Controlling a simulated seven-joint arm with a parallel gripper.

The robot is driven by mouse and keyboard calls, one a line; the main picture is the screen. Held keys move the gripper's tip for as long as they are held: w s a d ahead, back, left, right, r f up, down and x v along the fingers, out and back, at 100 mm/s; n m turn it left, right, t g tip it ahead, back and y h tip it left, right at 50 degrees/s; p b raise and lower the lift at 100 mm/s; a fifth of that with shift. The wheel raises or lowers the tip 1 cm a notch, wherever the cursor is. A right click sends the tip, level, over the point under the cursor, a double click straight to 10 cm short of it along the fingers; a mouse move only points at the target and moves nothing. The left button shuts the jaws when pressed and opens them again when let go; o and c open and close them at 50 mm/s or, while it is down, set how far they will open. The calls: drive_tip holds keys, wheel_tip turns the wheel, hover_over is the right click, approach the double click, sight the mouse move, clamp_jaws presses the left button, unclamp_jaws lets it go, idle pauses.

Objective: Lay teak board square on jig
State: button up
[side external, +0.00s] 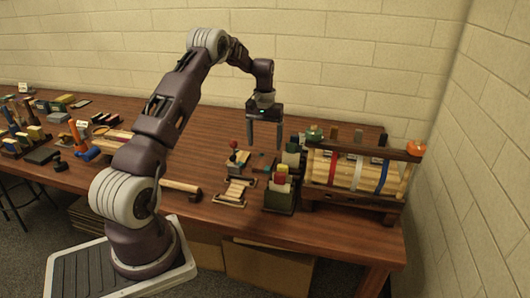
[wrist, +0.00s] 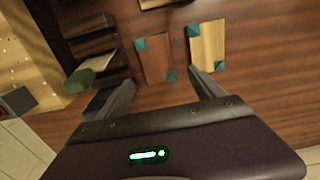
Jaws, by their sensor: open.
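In the wrist view a reddish-brown board (wrist: 155,57) lies flat between two teal corner pieces, which sit at opposite corners. It looks like the teak board, but I cannot tell whether it is a separate board or part of the jig. To its right a pale wood board (wrist: 207,45) lies between similar teal corners. My gripper (wrist: 163,82) is open and empty, its fingers spread below the brown board in the picture. In the side external view my gripper (side external: 265,148) points down above the table, left of the wooden rack.
A wooden rack (side external: 310,190) with pale rolls and coloured bands stands at the right. A mallet (side external: 181,187) lies near the front edge. Tools and blocks crowd the left end; the table behind my gripper is mostly clear.

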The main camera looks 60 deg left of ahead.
drive_tip(key=shift+r, duration=0.45)
drive_tip(key=shift+c, duration=0.8)
drive_tip(key=shift+d, duration=0.1)
